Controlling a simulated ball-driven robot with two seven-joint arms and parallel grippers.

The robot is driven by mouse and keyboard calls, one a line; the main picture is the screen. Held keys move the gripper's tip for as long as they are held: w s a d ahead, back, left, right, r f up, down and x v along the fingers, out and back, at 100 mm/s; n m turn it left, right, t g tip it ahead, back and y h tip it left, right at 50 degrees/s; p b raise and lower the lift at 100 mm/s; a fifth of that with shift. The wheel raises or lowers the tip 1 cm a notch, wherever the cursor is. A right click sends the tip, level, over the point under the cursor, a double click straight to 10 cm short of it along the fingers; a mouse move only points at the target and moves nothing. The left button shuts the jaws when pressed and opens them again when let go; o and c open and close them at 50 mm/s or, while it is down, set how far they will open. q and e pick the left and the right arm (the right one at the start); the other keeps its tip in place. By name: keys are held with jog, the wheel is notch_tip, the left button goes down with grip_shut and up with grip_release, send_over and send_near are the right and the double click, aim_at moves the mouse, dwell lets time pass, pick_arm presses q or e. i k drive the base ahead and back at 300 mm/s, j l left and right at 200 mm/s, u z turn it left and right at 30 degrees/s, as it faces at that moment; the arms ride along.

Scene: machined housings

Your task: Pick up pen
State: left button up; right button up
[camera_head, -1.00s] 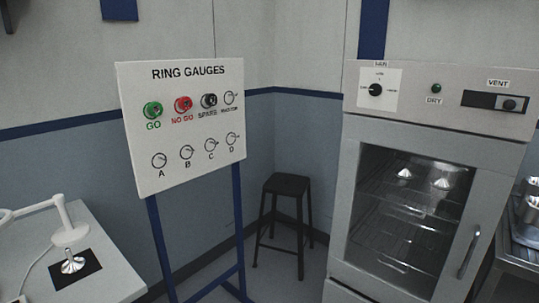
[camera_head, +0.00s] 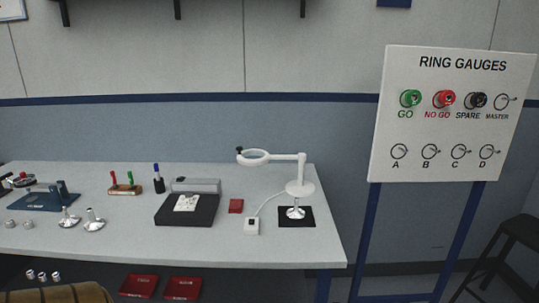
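A pen with a blue cap (camera_head: 156,169) stands upright in a small dark holder (camera_head: 158,186) towards the back of the workbench, left of centre in the head view. Left of it, a small wooden stand (camera_head: 124,190) holds a red-handled and a green-handled tool. Neither of my grippers shows in the head view, so their state is hidden.
Red trays (camera_head: 139,286) lie below. A ring gauge board (camera_head: 450,115) and dark stool (camera_head: 505,255) stand at right.

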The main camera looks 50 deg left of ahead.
aim_at(156, 166)
jog(key=u, duration=1.55)
